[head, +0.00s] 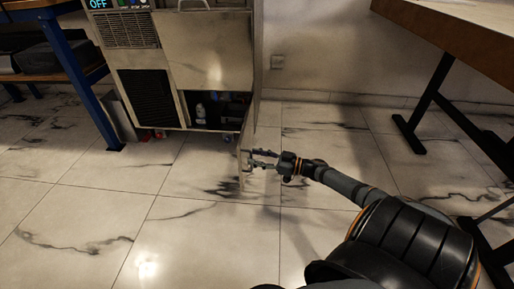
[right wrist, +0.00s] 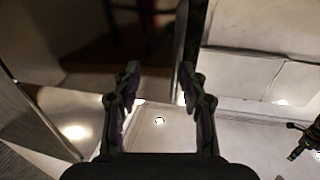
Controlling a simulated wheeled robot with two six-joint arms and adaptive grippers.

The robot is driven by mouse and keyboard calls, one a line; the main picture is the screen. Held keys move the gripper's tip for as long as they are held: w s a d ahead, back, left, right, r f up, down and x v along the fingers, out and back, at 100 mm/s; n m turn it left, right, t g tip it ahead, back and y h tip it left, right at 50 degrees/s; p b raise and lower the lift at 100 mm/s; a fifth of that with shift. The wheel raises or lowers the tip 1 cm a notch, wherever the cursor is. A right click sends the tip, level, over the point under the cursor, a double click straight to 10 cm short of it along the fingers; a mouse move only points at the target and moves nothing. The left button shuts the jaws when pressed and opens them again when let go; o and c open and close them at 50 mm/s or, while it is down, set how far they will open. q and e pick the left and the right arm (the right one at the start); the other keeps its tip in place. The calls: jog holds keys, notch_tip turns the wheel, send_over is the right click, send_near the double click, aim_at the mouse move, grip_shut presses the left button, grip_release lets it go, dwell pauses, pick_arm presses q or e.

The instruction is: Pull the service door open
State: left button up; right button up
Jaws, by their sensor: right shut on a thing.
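The service door (head: 245,135) is at the lower right of the grey rig. It stands swung out and shows nearly edge-on in the head view, with the compartment (head: 212,110) behind it open. My right gripper (head: 250,160) reaches in from the right and is shut on the door's handle at the outer edge. The fingers hide most of the handle. In the right wrist view, the two dark fingers (right wrist: 158,85) stand on either side of a dim area, and the exact contact is hard to see. My left gripper is not in view.
A white bottle (head: 200,112) and dark items stand inside the compartment. A blue-legged bench (head: 75,75) is at the left. A wooden table (head: 470,30) with dark legs is at the right. The marble-tiled floor (head: 190,225) before the rig is clear.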

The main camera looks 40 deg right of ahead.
jog(key=shift+s+a, duration=0.1)
dwell(0.6)
jog(key=v, duration=0.7)
jog(key=shift+s, duration=0.2)
